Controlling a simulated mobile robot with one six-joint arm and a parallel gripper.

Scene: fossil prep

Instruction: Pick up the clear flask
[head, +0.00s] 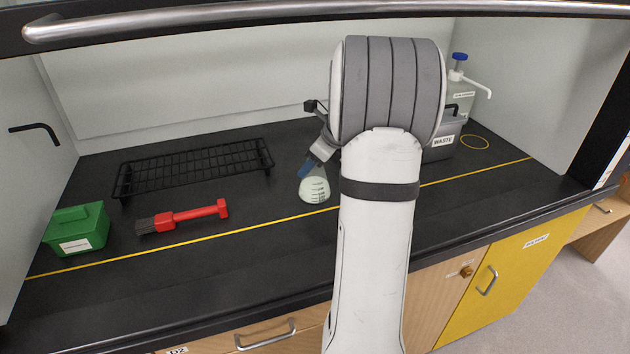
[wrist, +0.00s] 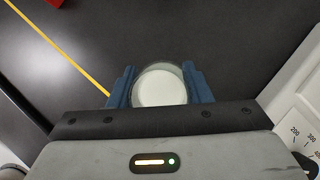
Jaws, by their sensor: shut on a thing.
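The clear flask (head: 314,189) has white graduation marks and whitish contents. In the head view it is just left of my white arm, by the yellow line on the black bench. My gripper (head: 308,166) reaches down to its upper part. In the wrist view the round flask (wrist: 160,87) sits between the two blue fingers of my gripper (wrist: 160,90), which are shut on it from both sides. My arm hides part of the gripper in the head view. I cannot tell whether the flask touches the bench.
A black wire rack (head: 195,167) stands at the back left. A red-handled brush (head: 185,217) and a green box (head: 77,230) lie left. A grey waste container (head: 440,143) and a pump bottle (head: 459,92) stand behind my arm at right. A metal sash bar (head: 250,14) crosses above.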

